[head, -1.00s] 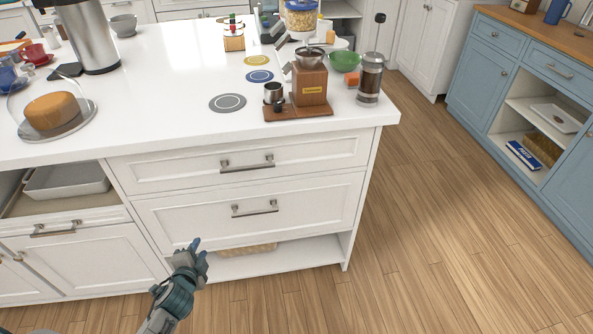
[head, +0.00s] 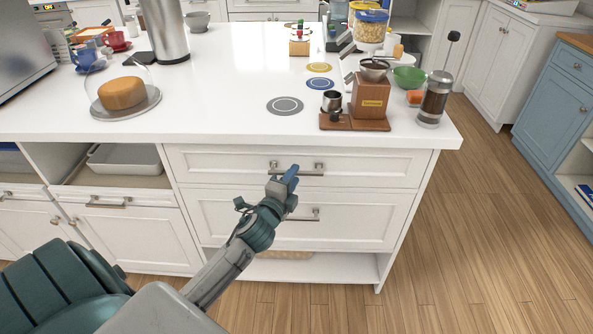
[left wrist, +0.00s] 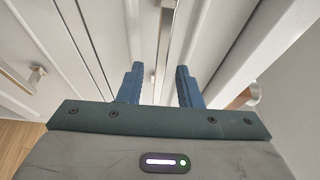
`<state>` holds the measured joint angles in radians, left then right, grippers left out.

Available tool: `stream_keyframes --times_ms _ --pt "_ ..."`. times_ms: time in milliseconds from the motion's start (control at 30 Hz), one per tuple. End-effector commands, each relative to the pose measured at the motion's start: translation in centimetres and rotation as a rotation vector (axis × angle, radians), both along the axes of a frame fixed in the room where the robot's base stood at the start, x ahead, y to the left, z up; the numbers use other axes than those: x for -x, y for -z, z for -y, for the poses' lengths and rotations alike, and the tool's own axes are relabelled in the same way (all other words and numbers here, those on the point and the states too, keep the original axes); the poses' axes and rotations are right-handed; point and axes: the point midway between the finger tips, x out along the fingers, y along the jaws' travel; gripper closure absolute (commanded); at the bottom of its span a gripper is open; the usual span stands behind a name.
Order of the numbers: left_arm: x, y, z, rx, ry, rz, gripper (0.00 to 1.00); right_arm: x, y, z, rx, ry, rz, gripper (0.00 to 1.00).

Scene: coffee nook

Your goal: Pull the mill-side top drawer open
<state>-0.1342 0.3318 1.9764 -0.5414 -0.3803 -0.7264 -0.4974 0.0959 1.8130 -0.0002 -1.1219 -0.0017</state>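The top drawer (head: 215,163) below the coffee mill (head: 370,97) is shut, its white front flush with the island. Its metal bar handle (head: 312,172) is partly covered by my left gripper (head: 289,178). My right gripper is out of view.
A lower drawer (head: 350,218) with its own handle is shut below, over an open shelf. The mill's wooden base (head: 352,122) and a French press (head: 434,100) stand near the countertop's front right edge. Wooden floor (head: 470,230) is free to the right.

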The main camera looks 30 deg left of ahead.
Motion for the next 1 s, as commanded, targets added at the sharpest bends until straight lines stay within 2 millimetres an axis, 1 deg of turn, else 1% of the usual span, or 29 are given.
stream_keyframes --times_ms 33,100,200,533,567,600,700,1000 --pt "-0.7 -0.1 -0.1 0.0 -0.001 0.001 0.68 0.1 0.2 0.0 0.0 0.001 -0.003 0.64" --pt "-1.4 -0.1 -0.2 0.0 0.0 0.001 0.68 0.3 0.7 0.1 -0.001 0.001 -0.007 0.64" --pt "-2.1 0.0 -0.3 0.0 0.0 0.0 0.68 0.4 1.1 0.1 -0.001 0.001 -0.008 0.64" --pt "-2.4 0.1 -0.4 0.0 0.001 0.0 0.68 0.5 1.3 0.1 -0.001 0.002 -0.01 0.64" --pt "-2.4 0.1 -0.4 0.0 0.001 0.0 0.74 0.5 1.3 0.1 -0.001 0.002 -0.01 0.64" --pt "-2.4 0.1 -0.4 0.0 0.001 0.0 0.82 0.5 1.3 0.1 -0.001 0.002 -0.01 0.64" --pt "-2.4 0.1 -0.4 0.0 0.0 0.0 1.0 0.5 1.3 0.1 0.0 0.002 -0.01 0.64" --pt "-2.3 0.1 -0.3 0.0 0.0 -0.001 1.0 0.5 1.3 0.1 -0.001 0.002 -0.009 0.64"
